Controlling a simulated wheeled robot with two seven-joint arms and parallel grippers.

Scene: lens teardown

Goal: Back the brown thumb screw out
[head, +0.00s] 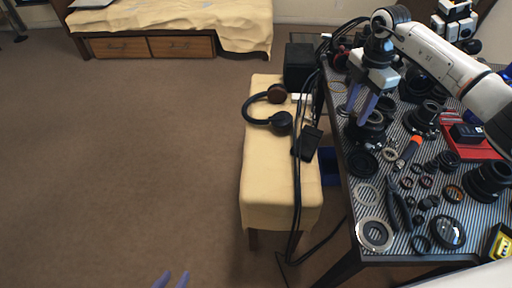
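My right gripper (356,116) reaches in from the right over the striped table. Its two purple fingers point down and stand apart, with a visible gap between them. Their tips are just above or beside a black lens body (371,128) near the table's left edge; I cannot tell whether they touch it. I cannot make out the brown thumb screw; it may be hidden or too small.
The striped table (374,185) is crowded with lens barrels, rings and a screwdriver with an orange part (409,149). A red tray (470,141) lies at the right. A yellow bench (265,180) with headphones (272,122) and hanging cables stands left of it. The floor (130,160) is clear.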

